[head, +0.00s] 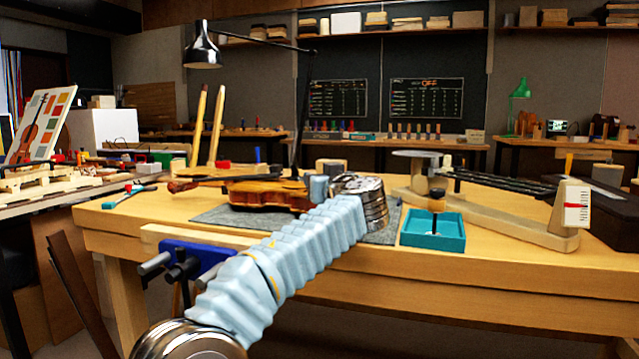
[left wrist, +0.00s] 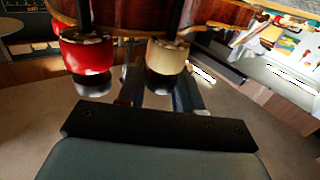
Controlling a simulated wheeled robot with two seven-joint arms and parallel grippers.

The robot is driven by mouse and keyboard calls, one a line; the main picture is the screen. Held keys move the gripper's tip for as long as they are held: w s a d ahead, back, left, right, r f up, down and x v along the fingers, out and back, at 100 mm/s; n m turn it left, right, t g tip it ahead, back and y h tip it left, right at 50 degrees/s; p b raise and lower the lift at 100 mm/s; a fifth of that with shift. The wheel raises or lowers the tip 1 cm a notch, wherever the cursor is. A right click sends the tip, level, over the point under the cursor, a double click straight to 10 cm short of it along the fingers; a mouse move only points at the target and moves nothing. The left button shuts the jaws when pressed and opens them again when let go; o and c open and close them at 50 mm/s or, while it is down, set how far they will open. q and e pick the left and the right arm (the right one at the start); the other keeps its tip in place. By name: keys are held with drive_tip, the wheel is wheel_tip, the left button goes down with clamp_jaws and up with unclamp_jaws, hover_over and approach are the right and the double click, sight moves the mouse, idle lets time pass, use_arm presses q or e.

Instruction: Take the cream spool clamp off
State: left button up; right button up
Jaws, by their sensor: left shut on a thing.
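The cream spool clamp (left wrist: 168,57) sits at the edge of the violin body, seen in the left wrist view. My left gripper (left wrist: 158,80) is shut on it, with its fingers reaching up from the dark palm. A red spool clamp (left wrist: 88,55) is on the same violin edge, to the left and apart from my fingers. In the head view the violin (head: 268,193) lies on a grey mat (head: 215,217). There my left arm and wrist hide the gripper, both clamps and the violin's right part. My right gripper is not in view.
A teal tray (head: 430,243) is on the bench (head: 480,276) right of my wrist. A long pale wooden fixture (head: 500,220) with a neck stands further right. A blue vise (head: 190,255) is at the bench front. A lamp (head: 203,50) hangs above.

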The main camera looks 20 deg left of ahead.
use_arm(q)
drive_tip(key=shift+r+n+g+y+p, duration=0.2)
drive_tip(key=shift+n+g+y+p, duration=0.7)
drive_tip(key=shift+y, duration=0.2)
drive_tip(key=shift+f+n+g+y+p, duration=0.1)
drive_tip(key=shift+n+g+y+p, duration=0.3)
drive_tip(key=shift+n+g+y, duration=0.15)
drive_tip(key=o, duration=1)
drive_tip(key=shift+c, duration=0.2)
drive_tip(key=shift+f, duration=0.1)
